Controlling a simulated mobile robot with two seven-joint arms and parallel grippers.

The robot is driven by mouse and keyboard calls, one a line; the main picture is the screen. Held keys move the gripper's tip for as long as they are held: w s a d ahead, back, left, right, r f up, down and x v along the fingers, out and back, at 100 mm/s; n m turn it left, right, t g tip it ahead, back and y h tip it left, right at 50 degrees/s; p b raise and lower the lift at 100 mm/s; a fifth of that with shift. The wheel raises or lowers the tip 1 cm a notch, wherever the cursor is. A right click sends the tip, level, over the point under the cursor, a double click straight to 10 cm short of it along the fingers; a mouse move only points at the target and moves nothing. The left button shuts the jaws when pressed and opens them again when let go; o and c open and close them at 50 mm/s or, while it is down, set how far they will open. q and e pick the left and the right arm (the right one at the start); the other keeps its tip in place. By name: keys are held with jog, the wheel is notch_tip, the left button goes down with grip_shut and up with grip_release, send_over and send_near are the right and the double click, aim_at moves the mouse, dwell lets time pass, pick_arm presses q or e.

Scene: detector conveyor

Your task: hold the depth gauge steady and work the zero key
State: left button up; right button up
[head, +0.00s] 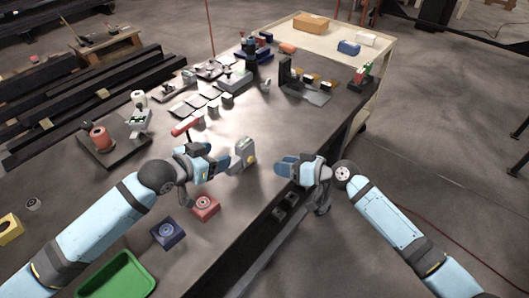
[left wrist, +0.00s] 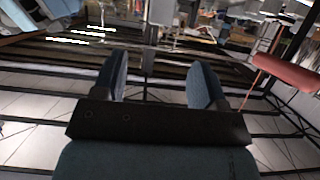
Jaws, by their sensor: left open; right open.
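A small grey upright device (head: 243,154) with a yellowish patch stands on the dark table between my two grippers. It looks like the depth gauge, but its keys are too small to make out. My left gripper (head: 218,160) is open just left of it, and I cannot tell whether they touch. In the left wrist view the fingers of my left gripper (left wrist: 159,80) are apart with nothing held between them. My right gripper (head: 281,166) is to the right of the device, apart from it, open and empty, near the table's right edge.
A red-handled tool (head: 185,126) stands behind my left gripper. A dark board (head: 112,155) carries a red spool (head: 101,138). Several fixtures crowd the far end; the middle behind the device is clear.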

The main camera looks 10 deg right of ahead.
aim_at(240, 146)
pick_arm(q)
jog(key=x, duration=1.2)
jog(key=shift+w+d, duration=0.25)
jog(key=shift+d, duration=0.05)
grip_shut()
pick_arm(e)
grip_shut()
dwell(1.0)
